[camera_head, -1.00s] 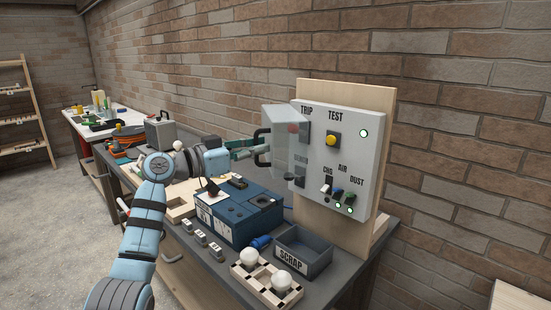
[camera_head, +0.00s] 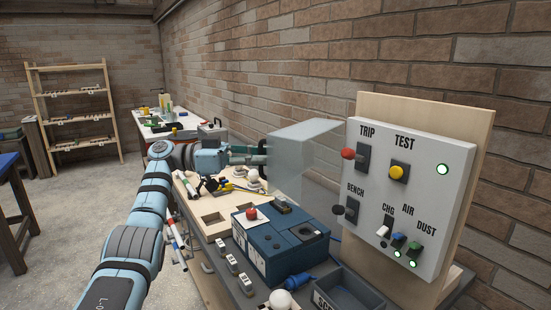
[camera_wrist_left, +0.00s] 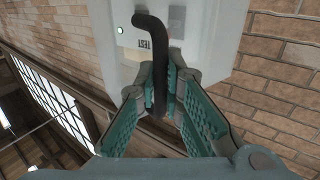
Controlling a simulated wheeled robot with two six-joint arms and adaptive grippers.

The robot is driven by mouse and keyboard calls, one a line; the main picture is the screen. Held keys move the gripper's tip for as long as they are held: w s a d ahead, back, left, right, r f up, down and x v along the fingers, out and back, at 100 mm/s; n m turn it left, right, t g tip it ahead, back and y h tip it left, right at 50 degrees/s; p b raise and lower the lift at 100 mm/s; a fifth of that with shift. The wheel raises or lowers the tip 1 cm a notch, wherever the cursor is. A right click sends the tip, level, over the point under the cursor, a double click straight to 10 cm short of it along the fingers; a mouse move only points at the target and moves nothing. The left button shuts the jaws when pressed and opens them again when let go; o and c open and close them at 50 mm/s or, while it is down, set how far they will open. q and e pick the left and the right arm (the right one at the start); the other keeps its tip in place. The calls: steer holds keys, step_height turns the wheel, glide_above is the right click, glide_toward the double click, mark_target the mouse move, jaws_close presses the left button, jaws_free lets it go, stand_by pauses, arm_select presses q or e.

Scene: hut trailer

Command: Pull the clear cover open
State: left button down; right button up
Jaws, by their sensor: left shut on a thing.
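The clear cover (camera_head: 300,150) is a see-through box standing out to the left of the grey switch panel (camera_head: 455,170), swung away from its face. The red TRIP lever (camera_head: 348,154) and black BENCH lever (camera_head: 339,210) are uncovered. My left gripper (camera_head: 262,158) reaches in from the left and is at the cover's left end. In the left wrist view, the teal fingers (camera_wrist_left: 161,82) are shut on the black bent handle (camera_wrist_left: 154,50). My right gripper is out of view.
Below the cover stand a blue box (camera_head: 285,240) with a red knob and, nearer, a grey SCRAP bin (camera_head: 350,290). A wooden board (camera_head: 475,120) backs the panel. A brick wall (camera_head: 400,50) runs close behind. Open floor (camera_head: 75,210) lies at the left.

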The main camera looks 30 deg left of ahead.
arm_select(q)
steer(key=c, duration=2)
jaws_free()
steer(key=shift+o, duration=0.2)
steer(key=shift+f, duration=0.1)
steer(key=shift+d, duration=0.1)
